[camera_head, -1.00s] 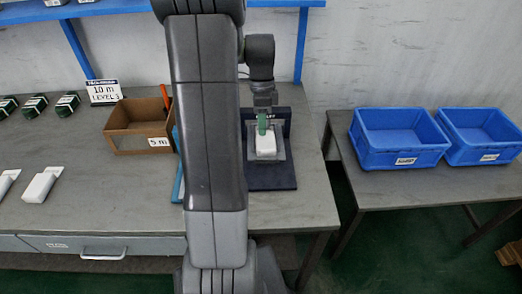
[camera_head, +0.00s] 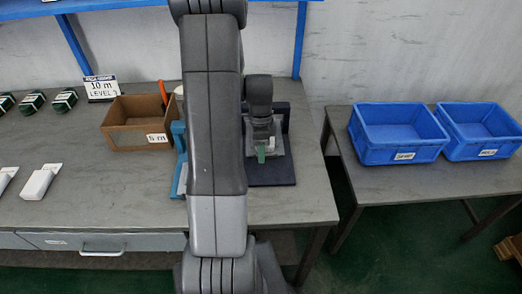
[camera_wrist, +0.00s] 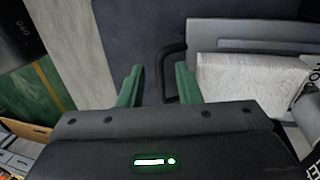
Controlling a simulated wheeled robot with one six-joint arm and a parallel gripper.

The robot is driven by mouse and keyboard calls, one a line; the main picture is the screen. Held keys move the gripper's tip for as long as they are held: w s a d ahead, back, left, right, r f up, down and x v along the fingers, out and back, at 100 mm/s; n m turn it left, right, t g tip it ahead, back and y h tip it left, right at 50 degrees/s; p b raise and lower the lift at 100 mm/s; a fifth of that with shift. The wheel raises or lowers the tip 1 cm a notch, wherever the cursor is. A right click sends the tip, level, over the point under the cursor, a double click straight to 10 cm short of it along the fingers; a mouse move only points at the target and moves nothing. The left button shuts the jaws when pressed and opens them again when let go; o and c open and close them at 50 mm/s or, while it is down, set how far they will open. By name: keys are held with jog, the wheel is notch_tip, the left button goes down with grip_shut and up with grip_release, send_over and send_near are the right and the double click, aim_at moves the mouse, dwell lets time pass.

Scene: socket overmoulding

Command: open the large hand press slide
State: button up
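The large hand press (camera_head: 284,176) stands at the right end of the workbench, on a dark blue base. In the wrist view its grey slide (camera_wrist: 235,28) lies at the right, with a white block (camera_wrist: 250,75) in it. A black bar handle (camera_wrist: 162,62) sticks out from the slide's side. My gripper (camera_head: 261,154) is at the front of the slide. In the wrist view my gripper (camera_wrist: 160,72) has its two green fingers apart, with the handle in the gap, nearer the right finger. I cannot tell whether that finger touches it. In the head view my arm hides part of the press.
A smaller blue press (camera_head: 180,160) stands left of it, partly behind my arm. A cardboard box (camera_head: 137,112) and white plugs (camera_head: 40,182) lie further left. Two blue bins (camera_head: 398,152) sit on a side table (camera_head: 390,190) at the right, across a gap.

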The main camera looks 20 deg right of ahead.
grip_shut()
jog(key=s+a, duration=0.1)
jog(key=s, duration=0.2)
jog(key=s+a+b, duration=0.1)
jog(key=s, duration=0.7)
jog(key=shift+a+b, duration=0.4)
jog(key=shift+o, duration=0.2)
grip_release()
jog(key=p+v, duration=0.1)
jog(key=v, duration=1.3)
